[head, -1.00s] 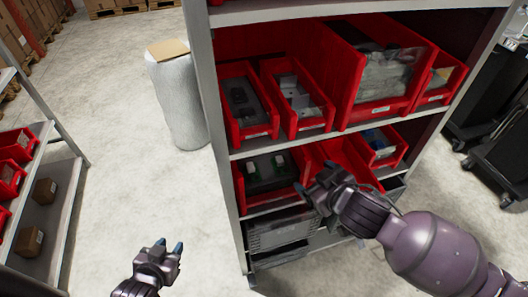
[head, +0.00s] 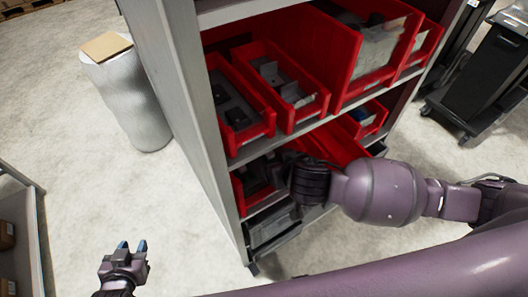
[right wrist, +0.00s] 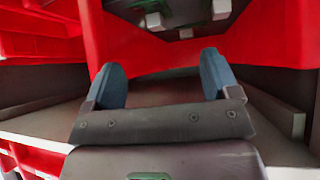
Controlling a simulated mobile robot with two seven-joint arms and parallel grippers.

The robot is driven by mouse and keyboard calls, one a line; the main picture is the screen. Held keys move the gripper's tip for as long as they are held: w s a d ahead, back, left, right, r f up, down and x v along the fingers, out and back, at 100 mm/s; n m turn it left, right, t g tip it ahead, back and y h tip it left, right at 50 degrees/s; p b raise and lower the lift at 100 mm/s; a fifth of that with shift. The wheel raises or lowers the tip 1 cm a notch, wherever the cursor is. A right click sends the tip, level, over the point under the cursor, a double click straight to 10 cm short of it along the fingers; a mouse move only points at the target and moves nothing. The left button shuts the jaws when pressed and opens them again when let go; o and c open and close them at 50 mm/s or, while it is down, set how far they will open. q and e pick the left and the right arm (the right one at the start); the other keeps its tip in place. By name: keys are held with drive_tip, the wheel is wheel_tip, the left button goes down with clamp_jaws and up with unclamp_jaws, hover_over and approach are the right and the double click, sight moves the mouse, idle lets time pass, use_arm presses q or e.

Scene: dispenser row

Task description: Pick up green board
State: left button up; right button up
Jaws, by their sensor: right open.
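Green boards (right wrist: 152,6) with white blocks on them show at the top edge of the right wrist view, inside a red bin with a dark floor. They are cut off and partly blurred. My right gripper (right wrist: 161,82) is open and empty, its two blue fingertips spread below the boards and apart from them. In the head view my right wrist covers most of that lower red bin (head: 238,192), and the boards cannot be made out. My left gripper (head: 131,246) is open and empty over the floor at lower left.
The grey shelf rack (head: 185,90) holds several red bins above, including a long one (head: 240,110) close over the lower bin. A grey bin (head: 270,230) is below. A white cylinder (head: 130,100) stands on open floor at left.

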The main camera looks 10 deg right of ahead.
sight(272, 155)
drive_tip(key=x, duration=0.5)
drive_tip(key=shift+w+d+f, duration=0.1)
drive_tip(key=shift+w+f, duration=0.05)
drive_tip(key=shift+f, duration=0.05)
drive_tip(key=shift+w+d+r+x, duration=0.1)
drive_tip(key=shift+x, duration=0.75)
drive_tip(key=shift+w+d+r+x, duration=0.1)
drive_tip(key=shift+d+x, duration=0.05)
drive_tip(key=shift+x, duration=0.65)
drive_tip(key=shift+w+d+x, duration=0.1)
drive_tip(key=shift+x, duration=0.75)
drive_tip(key=shift+s, duration=0.1)
drive_tip(key=shift+f+b, duration=0.1)
drive_tip(key=shift+b, duration=0.2)
drive_tip(key=shift+c, duration=0.5)
